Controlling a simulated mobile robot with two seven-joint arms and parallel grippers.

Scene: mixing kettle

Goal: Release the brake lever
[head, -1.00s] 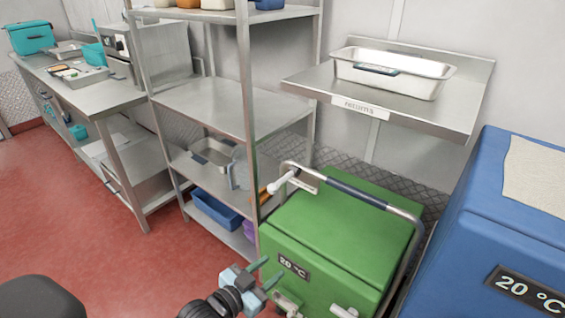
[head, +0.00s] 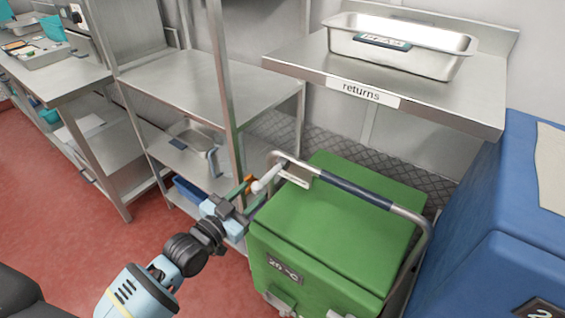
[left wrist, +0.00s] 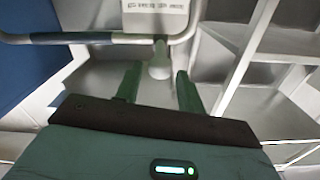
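The green box on a trolley (head: 340,225) has a metal push handle (head: 355,192) with a dark grip sleeve. A short white lever (head: 268,178), which I take for the brake lever, sticks out from the handle's left end. My left gripper (head: 247,193) is open and empty, close to the lever's free end. In the left wrist view the lever's rounded tip (left wrist: 159,68) shows between the two green fingers (left wrist: 158,86) and ahead of the palm. I see no contact with either finger. My right gripper is not in view.
A metal shelf rack (head: 190,92) stands close behind and left of my left gripper, one upright near the lever. A wall shelf marked "returns" (head: 362,93) holds a steel pan (head: 400,50). A blue box (head: 470,235) stands close right of the trolley. Red floor is free at left.

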